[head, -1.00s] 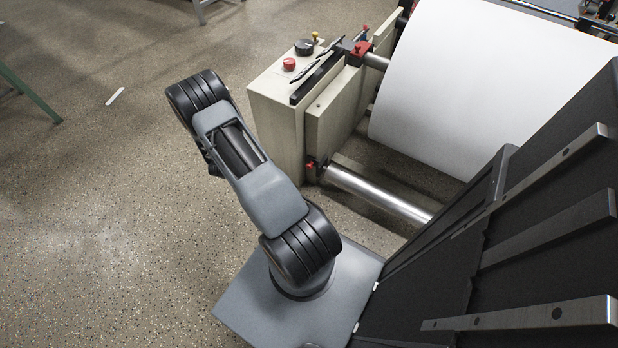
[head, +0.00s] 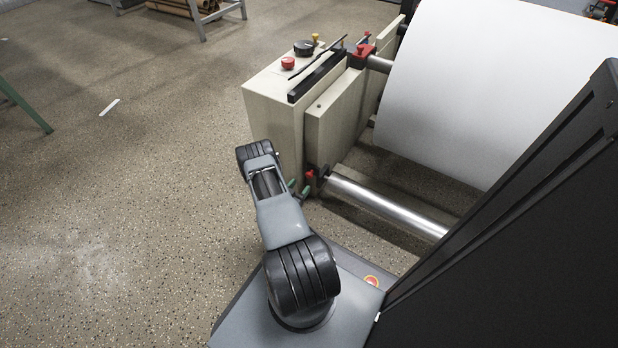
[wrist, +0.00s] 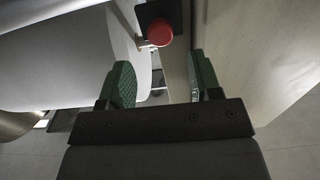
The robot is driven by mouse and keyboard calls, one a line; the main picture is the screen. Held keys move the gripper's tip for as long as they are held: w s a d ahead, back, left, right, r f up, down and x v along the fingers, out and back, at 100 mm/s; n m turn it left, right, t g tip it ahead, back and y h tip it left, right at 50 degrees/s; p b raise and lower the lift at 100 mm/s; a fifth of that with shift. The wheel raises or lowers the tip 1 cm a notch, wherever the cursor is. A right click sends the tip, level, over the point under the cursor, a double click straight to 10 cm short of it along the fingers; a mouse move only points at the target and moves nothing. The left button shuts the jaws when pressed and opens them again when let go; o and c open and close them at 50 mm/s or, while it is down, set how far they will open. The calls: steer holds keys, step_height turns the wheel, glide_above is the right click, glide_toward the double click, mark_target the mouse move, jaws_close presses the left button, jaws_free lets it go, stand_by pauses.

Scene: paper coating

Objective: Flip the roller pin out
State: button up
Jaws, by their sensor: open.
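The roller pin's red knob (head: 310,174) sits low on the machine's side panel, at the near end of the bare metal roller (head: 385,205). In the wrist view the red round knob (wrist: 159,33) stands on a black block, top centre, beyond the fingertips. My gripper (head: 299,188) is beside the knob in the head view, its green fingers partly hidden by my arm. In the wrist view my gripper (wrist: 163,75) is open and empty, with one green finger on each side. The knob lies ahead of the gap, apart from both fingers.
The beige machine housing (head: 273,108) carries a red button (head: 288,63) and a black knob (head: 303,47). A second red part (head: 363,50) holds the upper shaft by the large white paper roll (head: 475,90). A beige panel (wrist: 270,50) is close on the right.

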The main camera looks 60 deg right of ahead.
mark_target(308, 176)
steer(key=d+b, duration=0.2)
steer(key=d, duration=0.5)
steer(key=shift+d, duration=0.15)
jaws_close()
stand_by(0.4)
